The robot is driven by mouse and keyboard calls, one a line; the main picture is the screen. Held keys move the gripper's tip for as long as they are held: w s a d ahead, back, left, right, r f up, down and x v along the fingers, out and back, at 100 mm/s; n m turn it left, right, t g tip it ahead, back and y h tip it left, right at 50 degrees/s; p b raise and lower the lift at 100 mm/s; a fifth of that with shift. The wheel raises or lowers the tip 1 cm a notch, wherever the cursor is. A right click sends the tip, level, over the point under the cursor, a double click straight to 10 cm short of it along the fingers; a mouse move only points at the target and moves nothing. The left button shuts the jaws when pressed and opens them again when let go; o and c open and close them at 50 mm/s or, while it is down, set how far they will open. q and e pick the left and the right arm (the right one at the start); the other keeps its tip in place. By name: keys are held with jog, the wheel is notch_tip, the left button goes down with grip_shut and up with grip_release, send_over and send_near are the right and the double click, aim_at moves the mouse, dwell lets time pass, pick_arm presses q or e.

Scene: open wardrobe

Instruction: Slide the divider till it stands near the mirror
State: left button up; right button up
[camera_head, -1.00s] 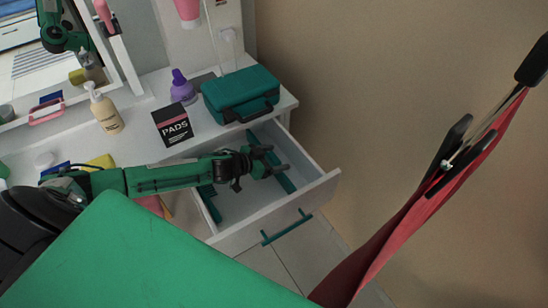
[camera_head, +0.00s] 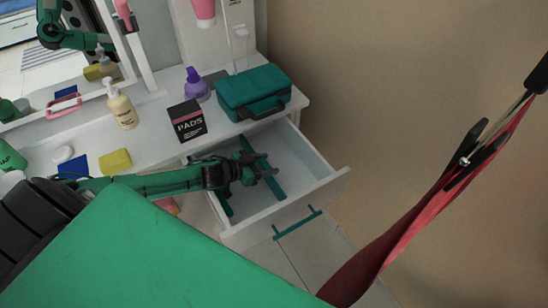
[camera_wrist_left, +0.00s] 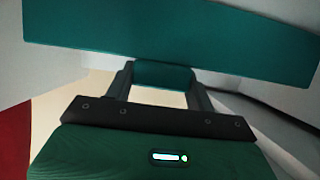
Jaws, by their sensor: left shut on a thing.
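The teal divider (camera_head: 262,164) stands on edge inside the open white drawer (camera_head: 320,187), running from back to front, around the drawer's middle. My left gripper (camera_head: 260,172) reaches in from the left and is shut on it. In the left wrist view the divider (camera_wrist_left: 170,35) spans the top, with a teal piece between the fingers (camera_wrist_left: 165,75). The mirror (camera_head: 25,85) stands on the table at the upper left. My right gripper is not in view.
A second teal strip (camera_head: 225,203) lies along the drawer's left side. A teal case (camera_head: 253,92), a black PADS box (camera_head: 187,121), a purple bottle (camera_head: 196,84) and a pump bottle (camera_head: 121,106) stand on the tabletop. Red fabric (camera_head: 425,200) hangs at the right. The drawer's right part is bare.

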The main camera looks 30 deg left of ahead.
pick_arm(q)
jog(key=shift+s+a, duration=0.25)
jog(key=shift+s, duration=0.25)
jog(key=shift+s+a, duration=0.25)
jog(key=shift+s, duration=0.05)
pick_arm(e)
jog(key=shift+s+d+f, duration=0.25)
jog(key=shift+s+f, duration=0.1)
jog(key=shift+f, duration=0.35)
pick_arm(q)
jog(key=o, duration=1.4)
jog(key=shift+r, duration=0.1)
